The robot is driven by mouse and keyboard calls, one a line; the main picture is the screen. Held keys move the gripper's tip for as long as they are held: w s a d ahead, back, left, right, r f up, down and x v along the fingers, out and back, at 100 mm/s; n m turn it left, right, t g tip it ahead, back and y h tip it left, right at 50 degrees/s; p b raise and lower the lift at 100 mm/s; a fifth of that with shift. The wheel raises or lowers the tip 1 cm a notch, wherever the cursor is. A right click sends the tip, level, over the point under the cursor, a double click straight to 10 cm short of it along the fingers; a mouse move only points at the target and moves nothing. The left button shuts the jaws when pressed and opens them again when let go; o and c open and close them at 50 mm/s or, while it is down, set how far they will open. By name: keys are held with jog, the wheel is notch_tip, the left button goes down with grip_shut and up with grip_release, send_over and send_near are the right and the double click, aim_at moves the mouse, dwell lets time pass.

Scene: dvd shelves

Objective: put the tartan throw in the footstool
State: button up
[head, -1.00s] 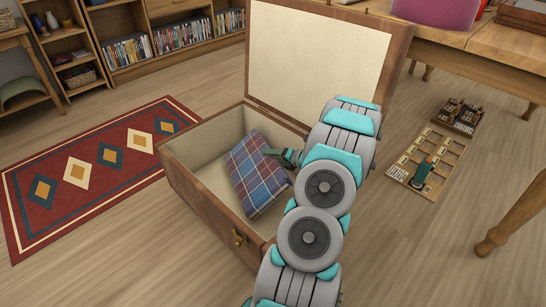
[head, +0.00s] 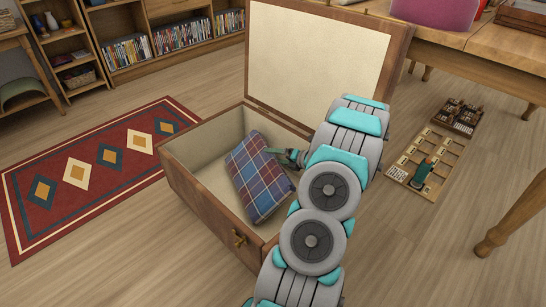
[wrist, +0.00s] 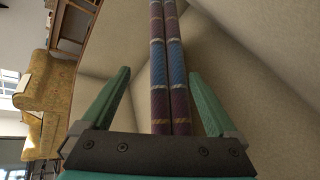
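The tartan throw (head: 258,180), a folded blue, red and white plaid bundle, is inside the footstool (head: 203,215), a brown wooden box with a pale lining and its lid raised. The throw appears tilted within the box. My gripper (head: 290,157) is at the throw's right side, partly hidden by my arm in the head view. In the wrist view my gripper (wrist: 158,73) is open, with a visible gap between each finger and the throw (wrist: 168,75), which stands edge-on between them. The throw's underside is hidden.
The raised lid (head: 320,60) stands behind the box. A red patterned rug (head: 90,210) lies at left. A wooden tray of compartments (head: 440,155) is on the floor at right, near a table (head: 490,50). Shelves of DVDs (head: 165,40) line the back.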

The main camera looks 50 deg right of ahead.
jog(key=v, duration=0.9)
jog(key=shift+s, duration=0.3)
jog(key=w+r+m+g+h, duration=0.4)
jog(key=w+r+m, duration=0.2)
jog(key=w+r, duration=0.25)
jog(key=w+a+r+m+g+h, duration=0.2)
jog(key=a+r+m+g, duration=0.1)
jog(key=a+r+m, duration=0.5)
jog(key=s+a+r+m+g+y, duration=0.1)
jog(key=s+a+m+g, duration=0.3)
jog(key=a, duration=0.8)
jog(key=s+a+r+m+y, duration=0.15)
jog(key=s+a, duration=0.45)
jog(key=a, duration=0.6)
jog(key=s+a+m+g+y, duration=0.3)
jog(key=s+a+m, duration=0.1)
jog(key=s+a, duration=1.3)
jog(key=shift+a+g+y, duration=0.35)
jog(key=shift+a+g, duration=0.05)
jog(key=shift+a, duration=0.45)
jog(key=shift+f, duration=0.1)
jog(key=shift+c, duration=0.3)
